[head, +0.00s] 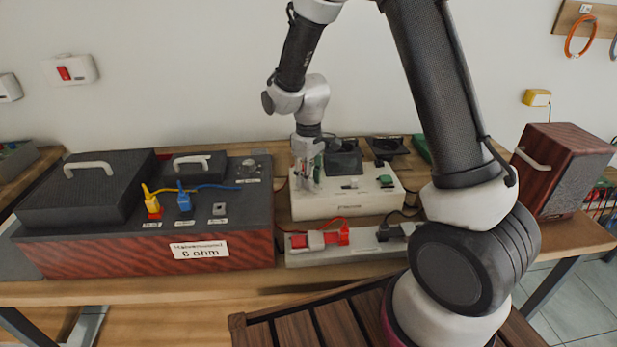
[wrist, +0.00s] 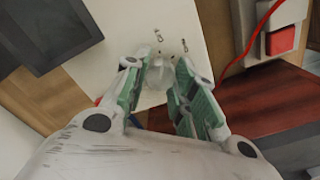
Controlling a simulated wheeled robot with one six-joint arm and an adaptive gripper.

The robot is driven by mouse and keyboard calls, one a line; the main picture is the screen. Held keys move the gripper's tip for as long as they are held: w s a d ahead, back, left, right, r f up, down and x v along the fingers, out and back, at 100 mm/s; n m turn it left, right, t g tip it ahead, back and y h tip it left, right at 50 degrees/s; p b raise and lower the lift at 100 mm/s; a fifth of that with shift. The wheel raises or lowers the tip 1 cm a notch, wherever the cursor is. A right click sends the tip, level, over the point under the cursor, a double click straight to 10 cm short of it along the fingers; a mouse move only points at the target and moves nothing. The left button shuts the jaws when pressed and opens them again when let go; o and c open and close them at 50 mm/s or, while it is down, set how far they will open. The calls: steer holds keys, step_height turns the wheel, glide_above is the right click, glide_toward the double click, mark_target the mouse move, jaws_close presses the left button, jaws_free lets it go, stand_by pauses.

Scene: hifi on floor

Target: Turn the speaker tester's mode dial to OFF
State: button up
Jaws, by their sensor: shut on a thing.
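The speaker tester is a low white box (head: 340,207) at the middle of the bench in the head view. Its pale top panel (wrist: 200,28) fills the upper middle of the wrist view. My gripper (head: 306,182) points down at the left part of this box. In the wrist view its green-padded fingers (wrist: 161,76) are closed on either side of a pale round dial (wrist: 160,71) on the panel. Small dark marks stand around the dial, too small to read. In the head view the fingers hide the dial. Where the dial points I cannot tell.
A dark-topped unit labelled 6 ohm (head: 200,250) stands to the left. A grey strip with red and black connectors (head: 317,239) lies in front of the tester. A red wire (wrist: 245,52) runs beside the panel. A wooden speaker (head: 560,170) stands to the right.

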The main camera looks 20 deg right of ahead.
steer(key=shift+n, duration=0.9)
steer(key=o, duration=1.1)
steer(key=shift+c, duration=0.2)
step_height(320, 180, up, 12)
